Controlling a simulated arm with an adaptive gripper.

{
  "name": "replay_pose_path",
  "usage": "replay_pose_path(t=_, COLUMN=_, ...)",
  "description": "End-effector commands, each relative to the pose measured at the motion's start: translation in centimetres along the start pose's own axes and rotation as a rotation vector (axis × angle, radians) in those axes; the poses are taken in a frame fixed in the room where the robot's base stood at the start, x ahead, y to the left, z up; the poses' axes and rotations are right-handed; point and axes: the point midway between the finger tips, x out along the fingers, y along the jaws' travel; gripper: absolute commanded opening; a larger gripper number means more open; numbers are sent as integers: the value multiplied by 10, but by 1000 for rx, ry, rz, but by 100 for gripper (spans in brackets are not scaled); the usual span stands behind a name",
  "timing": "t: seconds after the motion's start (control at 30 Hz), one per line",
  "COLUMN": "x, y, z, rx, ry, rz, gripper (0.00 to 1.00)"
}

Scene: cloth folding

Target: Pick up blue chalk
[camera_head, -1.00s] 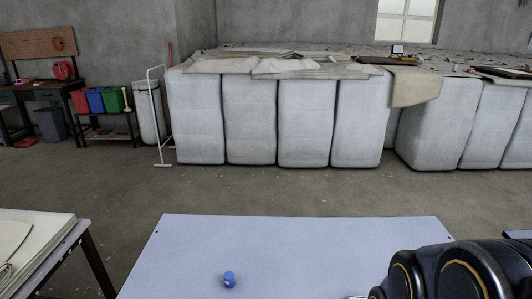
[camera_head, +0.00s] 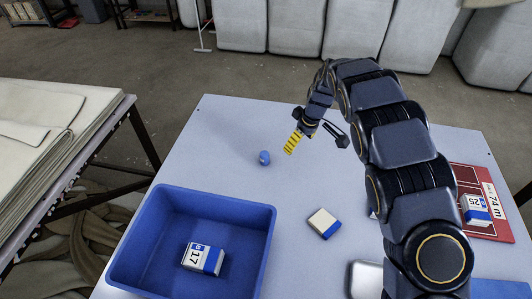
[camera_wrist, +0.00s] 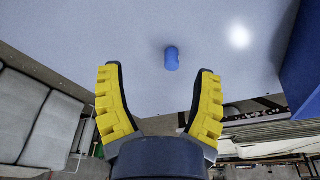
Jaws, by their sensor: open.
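The blue chalk (camera_head: 264,158) is a small blue piece lying on the pale blue-grey table (camera_head: 225,125), left of my gripper in the head view. My gripper (camera_head: 316,144) is open and empty above the table, with yellow ridged finger pads. In the wrist view the chalk (camera_wrist: 172,59) lies beyond the fingertips, between their lines and nearer the right finger. The open gripper (camera_wrist: 158,75) is apart from it.
A blue bin (camera_head: 130,262) holds a white and blue box marked 17 (camera_head: 202,258). A white and blue block (camera_head: 324,222) lies right of the bin. A red board (camera_head: 497,215) with a box marked 26 (camera_head: 474,209) is at right. The table around the chalk is clear.

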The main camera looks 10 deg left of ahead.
Motion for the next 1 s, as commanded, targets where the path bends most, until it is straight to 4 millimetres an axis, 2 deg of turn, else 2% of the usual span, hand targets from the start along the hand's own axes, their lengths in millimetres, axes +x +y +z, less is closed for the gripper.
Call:
replay_pose_path(t=0.03, x=21, y=-4, z=-12, rx=-47, ry=27, rz=-22, gripper=65)
replay_pose_path(t=0.1, x=42, y=-10, z=-27, rx=-105, ry=67, rz=-42, gripper=65)
replay_pose_path(t=0.2, x=62, y=-18, z=-45, rx=-165, ry=118, rz=-59, gripper=65)
replay_pose_path(t=0.4, x=80, y=-26, z=-59, rx=-214, ry=161, rz=-74, gripper=65)
replay_pose_path(t=0.77, x=110, y=-30, z=-65, rx=-212, ry=160, rz=-75, gripper=65)
replay_pose_path(t=1.0, x=140, y=-33, z=-74, rx=-213, ry=159, rz=-75, gripper=65)
